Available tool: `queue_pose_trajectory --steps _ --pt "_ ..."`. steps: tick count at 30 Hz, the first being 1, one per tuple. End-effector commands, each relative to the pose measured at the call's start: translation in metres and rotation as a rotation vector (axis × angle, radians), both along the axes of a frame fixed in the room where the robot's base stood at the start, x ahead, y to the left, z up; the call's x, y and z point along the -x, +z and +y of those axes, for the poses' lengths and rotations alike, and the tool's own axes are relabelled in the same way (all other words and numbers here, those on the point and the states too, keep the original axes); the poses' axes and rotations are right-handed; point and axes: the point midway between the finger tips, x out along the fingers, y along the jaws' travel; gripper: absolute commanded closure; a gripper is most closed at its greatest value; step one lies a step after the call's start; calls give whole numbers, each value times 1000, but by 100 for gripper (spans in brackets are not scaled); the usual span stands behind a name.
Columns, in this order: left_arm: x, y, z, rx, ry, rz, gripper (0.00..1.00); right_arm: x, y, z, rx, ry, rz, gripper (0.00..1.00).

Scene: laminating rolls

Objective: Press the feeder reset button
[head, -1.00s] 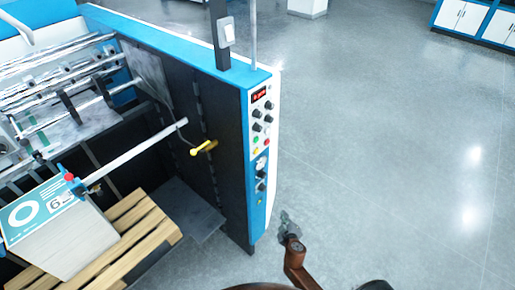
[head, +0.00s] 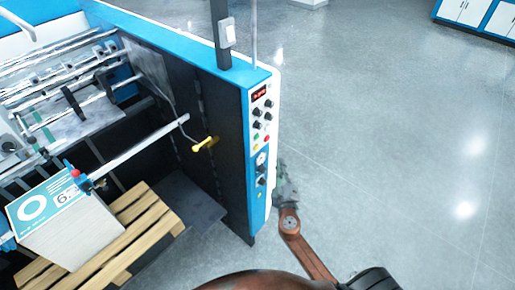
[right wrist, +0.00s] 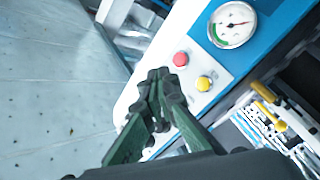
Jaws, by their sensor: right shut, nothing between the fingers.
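The right wrist view shows a red button (right wrist: 180,59) and a yellow button (right wrist: 203,83) below a gauge (right wrist: 232,25). I cannot read which one is the reset button. My right gripper (head: 281,166) is shut and empty beside the panel's right edge. In the wrist view its fingertips (right wrist: 160,80) lie just left of the two buttons; contact cannot be told. My left gripper is out of view.
A yellow-handled crank (head: 204,145) sticks out from the machine's dark inner side. A paper stack (head: 75,240) stands on a wooden pallet (head: 155,218) at the lower left. The grey floor (head: 390,130) right of the machine is clear.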

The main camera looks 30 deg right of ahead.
Motion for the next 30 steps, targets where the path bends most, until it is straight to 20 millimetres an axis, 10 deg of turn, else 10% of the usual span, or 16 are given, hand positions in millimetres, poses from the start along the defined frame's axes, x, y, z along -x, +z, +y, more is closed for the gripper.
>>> queue_pose_trajectory --steps 30 --pt "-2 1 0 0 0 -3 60 -81 -1 34 -1 1 0 100"
